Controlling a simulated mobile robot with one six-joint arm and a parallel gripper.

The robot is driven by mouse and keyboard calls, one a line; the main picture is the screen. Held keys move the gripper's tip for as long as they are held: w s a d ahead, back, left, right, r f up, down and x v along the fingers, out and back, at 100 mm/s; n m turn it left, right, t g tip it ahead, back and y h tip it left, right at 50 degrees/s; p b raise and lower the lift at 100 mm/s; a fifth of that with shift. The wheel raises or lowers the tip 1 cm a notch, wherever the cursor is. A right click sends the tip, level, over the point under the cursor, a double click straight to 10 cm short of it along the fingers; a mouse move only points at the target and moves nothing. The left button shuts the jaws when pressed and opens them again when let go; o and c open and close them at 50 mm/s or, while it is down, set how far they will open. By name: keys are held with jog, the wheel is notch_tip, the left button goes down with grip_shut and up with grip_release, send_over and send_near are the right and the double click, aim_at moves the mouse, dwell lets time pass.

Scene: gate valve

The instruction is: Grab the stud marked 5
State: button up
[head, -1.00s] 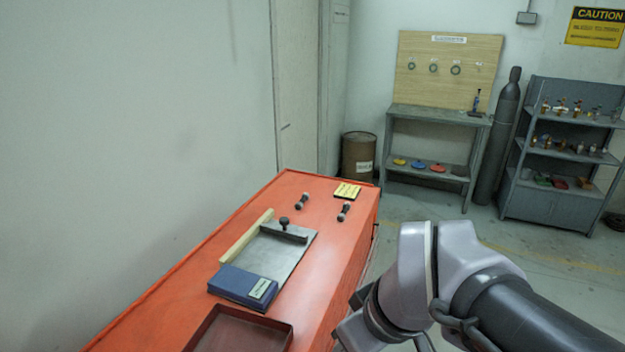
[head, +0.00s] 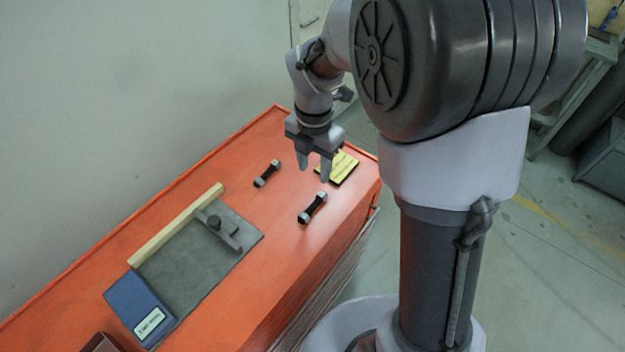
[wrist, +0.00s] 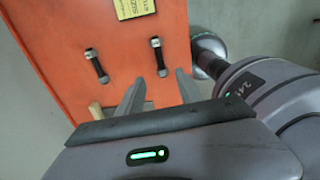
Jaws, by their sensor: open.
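Two dark studs with pale ends lie apart on the orange bench top (head: 225,295). The left stud (head: 267,174) is nearer the wall, and it also shows in the wrist view (wrist: 97,66). The right stud (head: 312,208) is nearer the bench's right edge, and it shows just beyond my fingertips in the wrist view (wrist: 158,57). No number can be read on either, so I cannot tell which is marked 5. My gripper (head: 314,168) is open and empty, pointing down above the bench near the right stud. Its two fingers (wrist: 159,78) are apart in the wrist view.
A yellow card (head: 337,168) lies at the bench's far end, partly behind my gripper. A grey plate (head: 190,264) with a knobbed bar (head: 217,230), a wooden strip (head: 175,226) and a blue box (head: 140,308) are nearer. Bare orange surface surrounds the studs.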

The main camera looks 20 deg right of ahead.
jog(key=b, duration=0.3)
send_over(313, 205)
notch_tip(313, 205, down, 10)
jog(key=shift+s+a, duration=0.1)
jog(key=shift+s, duration=0.05)
notch_tip(313, 205, down, 5)
jog(key=shift+f+b, duration=0.15)
jog(key=shift+b, duration=0.65)
grip_shut()
jog(key=shift+w, duration=0.2)
